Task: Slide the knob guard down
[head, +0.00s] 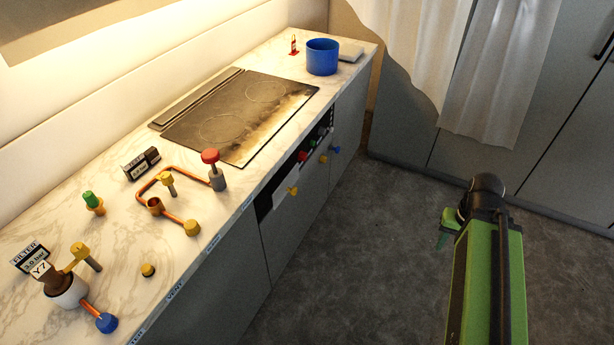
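A black control strip (267,202) runs along the counter front below the hob, with small coloured knobs on and beside it. A red knob (303,156) and a green knob (314,143) sit on the strip. A yellow knob (293,190), another yellow knob (323,159) and a blue knob (336,149) stand out lower. I cannot clearly tell which part is the knob guard; a pale plate shows near the nearest yellow knob. My green arm is at the right, over the floor and well apart from the knobs. My gripper (447,228) shows only partly beside the black joint; its fingers are unclear.
The marble counter holds a scorched hob (235,110), a blue pot (322,57), copper pipework (178,171) with a red-topped valve (211,158), and a filter (66,289). A white curtain (490,70) hangs at the back right. The floor (340,255) before the counter is clear.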

